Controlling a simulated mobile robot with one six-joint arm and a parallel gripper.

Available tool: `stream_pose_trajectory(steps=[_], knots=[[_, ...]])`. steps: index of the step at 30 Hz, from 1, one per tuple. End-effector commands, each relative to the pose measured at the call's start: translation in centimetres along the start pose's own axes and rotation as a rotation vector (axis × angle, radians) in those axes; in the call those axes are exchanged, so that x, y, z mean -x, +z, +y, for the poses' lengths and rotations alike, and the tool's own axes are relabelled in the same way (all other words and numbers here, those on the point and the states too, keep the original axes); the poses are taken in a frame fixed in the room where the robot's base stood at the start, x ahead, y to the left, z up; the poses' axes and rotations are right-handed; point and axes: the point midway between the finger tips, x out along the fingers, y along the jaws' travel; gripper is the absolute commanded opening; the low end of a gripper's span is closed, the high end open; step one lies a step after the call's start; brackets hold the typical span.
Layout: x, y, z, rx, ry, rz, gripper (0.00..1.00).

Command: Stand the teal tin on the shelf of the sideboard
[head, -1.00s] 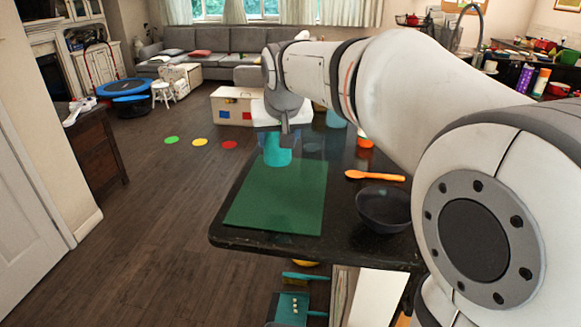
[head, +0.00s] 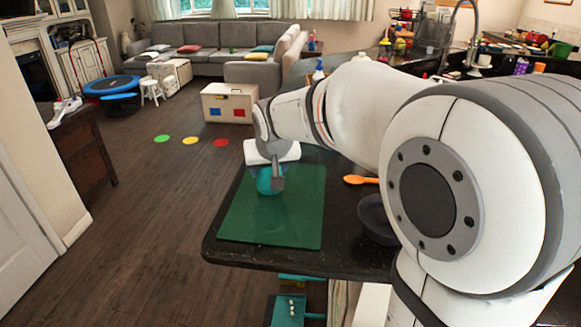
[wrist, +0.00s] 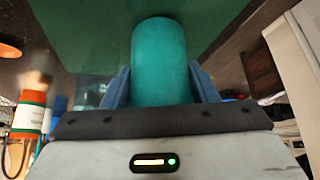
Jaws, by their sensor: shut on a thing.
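The teal tin (head: 267,182) is held in my gripper (head: 272,183), over the far part of the green mat on the dark counter top. I cannot tell from the head view whether it touches the mat. In the wrist view the tin (wrist: 160,62) stands out between the two blue-grey fingers (wrist: 160,88), which are shut on it, with the green mat behind. My arm's end hides the top of the tin in the head view. A brown wooden cabinet (head: 82,160) stands at the left; I cannot tell whether it is the sideboard, and no shelf shows on it.
The green mat (head: 245,228) lies on the dark counter (head: 340,255). An orange spoon (head: 360,180) and a dark bowl (head: 374,218), partly hidden by my arm, are right of it. Teal items (head: 290,308) are below the counter edge. Open floor (head: 150,240) lies left.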

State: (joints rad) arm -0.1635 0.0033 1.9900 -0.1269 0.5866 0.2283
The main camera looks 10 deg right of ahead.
Motion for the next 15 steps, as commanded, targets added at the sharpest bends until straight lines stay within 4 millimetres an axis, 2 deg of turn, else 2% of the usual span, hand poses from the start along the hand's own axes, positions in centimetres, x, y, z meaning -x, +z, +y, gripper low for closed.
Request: stream_pose_trajectory(steps=[11,12,15], knots=[[-0.62,0.42,-0.04,0.001,0.0,0.002,0.0],[-0.61,0.43,-0.04,0.001,0.0,0.001,0.55],[-0.56,0.4,-0.05,0.001,-0.001,0.001,0.63]])
